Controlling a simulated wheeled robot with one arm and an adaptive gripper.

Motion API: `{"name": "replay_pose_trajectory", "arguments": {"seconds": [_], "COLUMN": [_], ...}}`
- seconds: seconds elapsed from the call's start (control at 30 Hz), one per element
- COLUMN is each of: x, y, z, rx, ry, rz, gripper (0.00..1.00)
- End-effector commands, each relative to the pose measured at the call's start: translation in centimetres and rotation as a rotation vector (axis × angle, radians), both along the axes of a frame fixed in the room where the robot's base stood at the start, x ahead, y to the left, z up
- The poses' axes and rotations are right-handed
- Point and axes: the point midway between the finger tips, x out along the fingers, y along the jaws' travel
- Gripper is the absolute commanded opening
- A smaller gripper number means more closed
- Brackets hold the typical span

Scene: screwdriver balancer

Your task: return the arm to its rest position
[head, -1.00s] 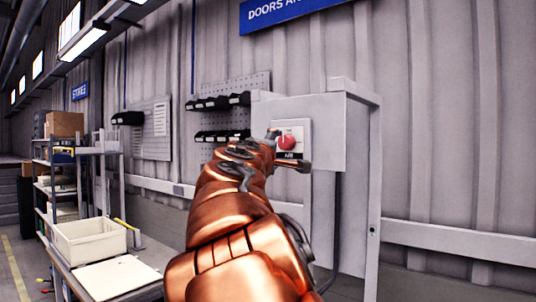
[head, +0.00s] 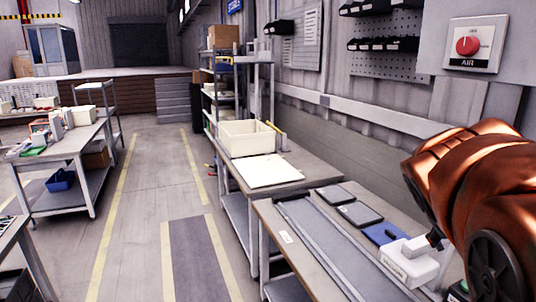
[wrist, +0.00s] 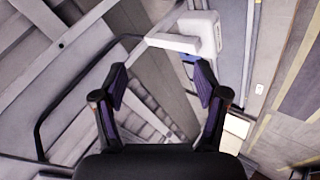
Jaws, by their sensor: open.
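My arm is at the right edge of the head view, folded over the near bench. My gripper does not show clearly there. In the wrist view my gripper (wrist: 162,78) has its two dark fingers spread apart, with nothing between them. A white block-like thing (wrist: 198,33) with a pale bar lies beyond the fingertips.
The near bench (head: 285,240) holds dark flat trays, a blue one and a white block (head: 410,262) close to my arm. A cream bin (head: 248,138) stands on the bench behind. A shelf rack (head: 222,85) is farther back. The floor aisle (head: 160,160) is clear.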

Motion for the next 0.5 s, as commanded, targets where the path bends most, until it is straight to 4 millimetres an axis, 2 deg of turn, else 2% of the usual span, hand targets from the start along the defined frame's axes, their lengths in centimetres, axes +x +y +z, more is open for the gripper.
{"name": "replay_pose_trajectory", "arguments": {"seconds": [0.03, 0.2, 0.3, 0.5], "x": [-1.5, -6.8, -10.2, -17.3], "y": [1.4, 6.4, 9.6, 15.8], "z": [-2.5, -9.4, -12.9, -17.8], "rx": [0.063, 0.267, 0.377, 0.559], "ry": [0.037, 0.165, 0.254, 0.432], "rz": [-0.008, -0.04, -0.054, -0.073], "gripper": [0.73, 0.73, 0.73, 0.73]}}
